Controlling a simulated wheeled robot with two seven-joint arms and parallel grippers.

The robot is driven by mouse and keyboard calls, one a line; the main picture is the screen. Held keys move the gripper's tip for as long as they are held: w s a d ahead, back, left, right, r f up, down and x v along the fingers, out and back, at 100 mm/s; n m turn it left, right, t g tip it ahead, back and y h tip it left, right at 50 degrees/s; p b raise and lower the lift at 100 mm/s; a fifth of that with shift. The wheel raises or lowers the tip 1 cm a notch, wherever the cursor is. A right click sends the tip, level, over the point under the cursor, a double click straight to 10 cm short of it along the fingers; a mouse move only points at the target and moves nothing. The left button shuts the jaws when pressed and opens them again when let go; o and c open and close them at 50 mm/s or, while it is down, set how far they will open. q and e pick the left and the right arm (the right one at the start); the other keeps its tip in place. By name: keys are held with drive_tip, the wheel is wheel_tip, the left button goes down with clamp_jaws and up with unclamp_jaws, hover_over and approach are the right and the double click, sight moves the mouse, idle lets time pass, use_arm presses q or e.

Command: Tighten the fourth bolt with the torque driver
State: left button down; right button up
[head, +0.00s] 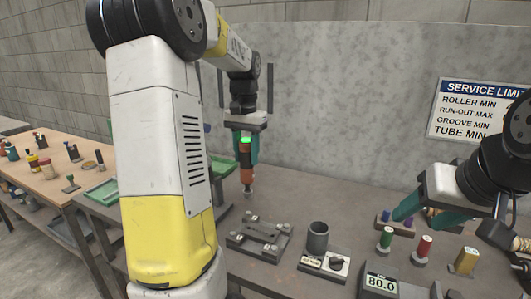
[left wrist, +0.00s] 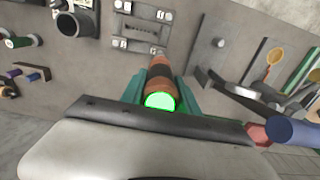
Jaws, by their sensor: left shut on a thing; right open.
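My left gripper (head: 246,155) is shut on the torque driver (head: 246,174), an orange and dark tool with a lit green cap. It hangs roughly upright, its tip above the bench behind the bolt fixture. The driver also shows between the teal fingers in the left wrist view (left wrist: 160,80). The fixture (head: 258,238) is a dark grey plate with bolts at its corners; it shows at the top of the left wrist view (left wrist: 143,36). The driver's tip looks apart from the bolts. My right gripper (head: 425,212) is open, above the small spools at the right.
A grey cup (head: 317,238) and a small box with a dark knob (head: 324,264) stand right of the fixture. A display reading 80.0 (head: 380,282) is at the front. Green and red spools (head: 424,246) stand further right. A green tray (head: 103,192) lies left.

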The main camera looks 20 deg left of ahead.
sight(247, 176)
use_arm(q)
drive_tip(key=shift+f, duration=3.65)
idle(0.9)
idle(0.6)
drive_tip(key=shift+r, duration=3.05)
